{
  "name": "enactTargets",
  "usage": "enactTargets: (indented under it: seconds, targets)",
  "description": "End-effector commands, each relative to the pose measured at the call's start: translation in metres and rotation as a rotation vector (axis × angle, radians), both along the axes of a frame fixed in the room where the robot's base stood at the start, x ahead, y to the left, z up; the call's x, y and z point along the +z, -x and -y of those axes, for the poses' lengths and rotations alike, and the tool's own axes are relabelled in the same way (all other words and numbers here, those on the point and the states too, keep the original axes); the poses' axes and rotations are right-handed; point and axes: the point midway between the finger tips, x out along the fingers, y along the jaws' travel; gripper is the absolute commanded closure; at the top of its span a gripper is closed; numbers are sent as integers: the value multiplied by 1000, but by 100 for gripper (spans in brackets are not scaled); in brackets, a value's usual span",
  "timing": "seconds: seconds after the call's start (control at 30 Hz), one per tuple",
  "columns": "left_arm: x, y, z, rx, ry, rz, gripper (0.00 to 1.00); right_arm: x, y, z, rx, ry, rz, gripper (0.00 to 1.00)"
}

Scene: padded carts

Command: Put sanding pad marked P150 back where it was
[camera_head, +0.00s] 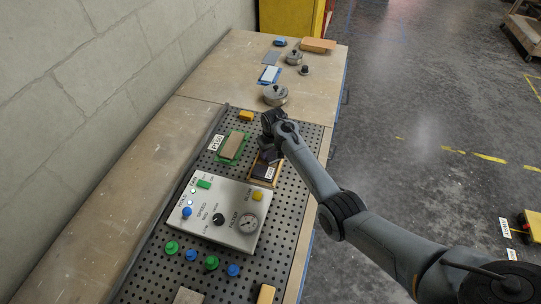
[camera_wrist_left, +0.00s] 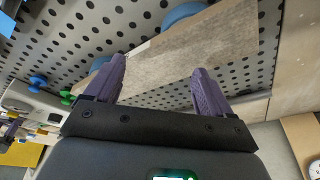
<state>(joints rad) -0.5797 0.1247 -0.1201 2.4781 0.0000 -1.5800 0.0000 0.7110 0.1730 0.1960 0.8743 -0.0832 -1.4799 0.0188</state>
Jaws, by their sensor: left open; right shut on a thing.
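A white P150 label (camera_head: 215,142) stands at the left of a green-edged holder (camera_head: 221,158) with a brown-grey pad (camera_head: 233,146) on it. My right gripper (camera_head: 268,150) is just right of that, shut on a dark block (camera_head: 263,158) that it partly hides. The block is over or in a tan-edged tray (camera_head: 262,182) with a white label (camera_head: 269,173); whether it touches the tray is unclear. My left gripper (camera_wrist_left: 159,72) shows only in the left wrist view, open and empty, with a grey-brown slab (camera_wrist_left: 190,48) beyond its fingertips.
A control box (camera_head: 220,214) with knobs sits on the perforated board (camera_head: 270,252), with several green and blue knobs (camera_head: 211,262) in front. A yellow block (camera_head: 246,115) lies behind the holder. A wall borders the left.

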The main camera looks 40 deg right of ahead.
Motion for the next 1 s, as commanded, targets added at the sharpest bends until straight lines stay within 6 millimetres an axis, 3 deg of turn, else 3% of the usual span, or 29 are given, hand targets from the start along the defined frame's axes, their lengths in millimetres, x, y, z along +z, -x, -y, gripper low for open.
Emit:
enactTargets:
  seconds: [0.43, 0.47, 0.6, 1.0]
  targets:
    - [0, 0, 3, 7, 11, 2, 17, -4, 0, 0, 0, 0, 1, 76]
    - [0, -1, 3, 7, 11, 2, 17, -3, 0, 0, 0, 0, 2, 38]
    - [0, 0, 2, 6, 10, 3, 17, -3, 0, 0, 0, 0, 1, 17]
    - [2, 0, -1, -1, -2, 2, 17, 3, 0, 0, 0, 0, 1, 17]
